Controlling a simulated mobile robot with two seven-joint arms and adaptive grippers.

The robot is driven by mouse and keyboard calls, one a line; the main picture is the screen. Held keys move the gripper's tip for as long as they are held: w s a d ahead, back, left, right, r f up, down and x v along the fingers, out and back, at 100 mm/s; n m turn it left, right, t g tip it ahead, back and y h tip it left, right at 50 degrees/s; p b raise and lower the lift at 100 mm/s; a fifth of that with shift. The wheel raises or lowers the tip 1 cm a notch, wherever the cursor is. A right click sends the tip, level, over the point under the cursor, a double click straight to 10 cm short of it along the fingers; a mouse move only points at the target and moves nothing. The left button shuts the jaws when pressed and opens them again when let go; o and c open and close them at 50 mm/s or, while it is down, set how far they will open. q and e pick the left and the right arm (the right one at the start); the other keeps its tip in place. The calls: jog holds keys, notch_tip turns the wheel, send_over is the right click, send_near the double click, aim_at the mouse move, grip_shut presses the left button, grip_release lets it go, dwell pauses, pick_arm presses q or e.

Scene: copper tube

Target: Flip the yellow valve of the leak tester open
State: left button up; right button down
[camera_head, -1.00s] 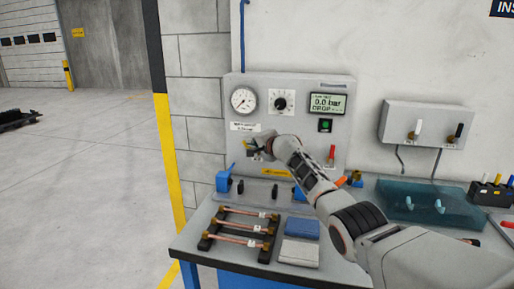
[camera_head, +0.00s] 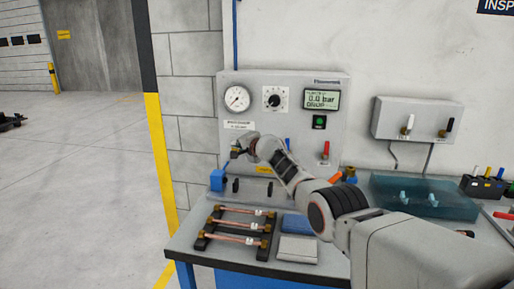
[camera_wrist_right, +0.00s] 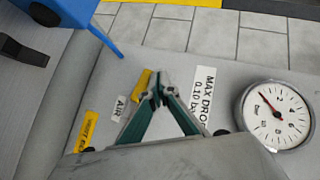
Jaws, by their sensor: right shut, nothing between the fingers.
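The leak tester (camera_head: 293,95) is a grey panel against the wall, with a gauge, a dial and a display reading 0.0 bar. Its yellow valve lever (camera_wrist_right: 141,84) shows in the right wrist view beside an AIR label. My right gripper (camera_wrist_right: 157,88) is shut and empty, its fingertips right beside the lever; whether they touch it I cannot tell. In the head view my right gripper (camera_head: 238,149) is in front of the panel's lower left, and the valve there is hard to make out. My left gripper is not in view.
A blue clamp (camera_head: 217,179) stands below the gripper. A rack of copper tubes (camera_head: 232,225) and blue and grey pads lie on the bench in front. A red lever (camera_head: 325,150) is on the panel's right. A teal clear bin (camera_head: 425,197) stands at right.

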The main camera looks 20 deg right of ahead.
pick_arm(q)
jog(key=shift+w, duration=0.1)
pick_arm(e)
jog(key=shift+a+f, duration=0.15)
dwell(0.6)
notch_tip(320, 180, up, 3)
jog(key=p, duration=0.3)
jog(key=shift+r+p, duration=0.2)
jog(key=shift+p, duration=0.2)
jog(key=shift+d+r+p, duration=0.2)
jog(key=shift+r+p, duration=0.1)
jog(key=shift+p, duration=0.2)
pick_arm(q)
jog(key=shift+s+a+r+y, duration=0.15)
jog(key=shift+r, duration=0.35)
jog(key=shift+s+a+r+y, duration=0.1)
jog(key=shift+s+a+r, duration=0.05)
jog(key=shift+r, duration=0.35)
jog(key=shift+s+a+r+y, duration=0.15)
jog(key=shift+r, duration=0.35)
pick_arm(e)
jog(key=s+a+r, duration=0.3)
jog(key=s+r, duration=0.3)
jog(key=r, duration=0.1)
jog(key=shift+s, duration=0.25)
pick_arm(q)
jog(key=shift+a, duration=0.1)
pick_arm(e)
jog(key=shift+a+f, duration=0.1)
